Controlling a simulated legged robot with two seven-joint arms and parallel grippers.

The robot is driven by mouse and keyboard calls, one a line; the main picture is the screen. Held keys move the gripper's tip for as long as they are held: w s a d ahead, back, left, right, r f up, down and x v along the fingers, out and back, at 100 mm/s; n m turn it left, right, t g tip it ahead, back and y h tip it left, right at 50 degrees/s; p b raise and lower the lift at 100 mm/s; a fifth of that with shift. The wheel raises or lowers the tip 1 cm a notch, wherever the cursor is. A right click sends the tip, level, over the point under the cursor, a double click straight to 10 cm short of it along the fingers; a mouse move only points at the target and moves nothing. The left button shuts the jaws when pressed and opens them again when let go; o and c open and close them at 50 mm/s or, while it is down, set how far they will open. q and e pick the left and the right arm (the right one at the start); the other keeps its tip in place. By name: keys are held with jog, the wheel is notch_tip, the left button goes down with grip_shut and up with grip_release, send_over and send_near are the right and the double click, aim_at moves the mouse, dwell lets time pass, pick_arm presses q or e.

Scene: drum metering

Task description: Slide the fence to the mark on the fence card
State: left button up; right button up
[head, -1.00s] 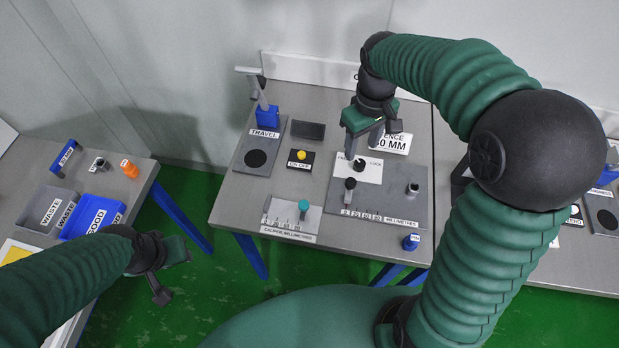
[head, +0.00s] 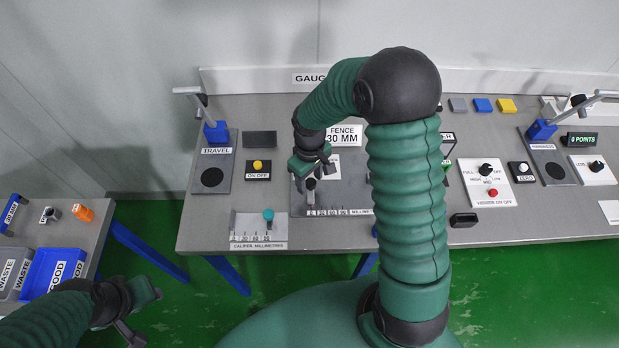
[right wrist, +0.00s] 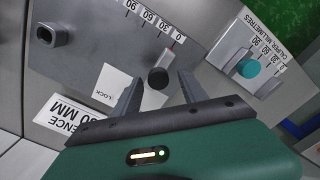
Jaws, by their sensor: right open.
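The fence card (head: 343,136) reads "FENCE 30 MM" and stands behind the grey fence plate (head: 362,228). The plate's front edge has a millimetre scale with 0, 30, 60 and 90. A black upright knob (head: 311,185) stands near the scale's low end. My right gripper (head: 313,178) is open just above it. In the right wrist view, the knob (right wrist: 158,78) sits between the open fingers (right wrist: 157,92), with no clear contact. A white LOCK label (right wrist: 122,91) lies beside it. My left gripper (head: 138,308) hangs over the floor at lower left, its jaws unclear.
The caliper plate (head: 245,228) with a teal knob (head: 268,214) lies left of the fence plate. The ON OFF box (head: 258,169) and TRAVEL stand (head: 213,175) are behind it. A blue bin (head: 52,272) is on the left table. My right arm hides part of the bench.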

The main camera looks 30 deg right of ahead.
jog(key=shift+d+f, duration=0.1)
jog(key=shift+d, duration=0.1)
jog(key=shift+c, duration=0.3)
jog(key=shift+a, duration=0.1)
grip_shut()
dwell(0.9)
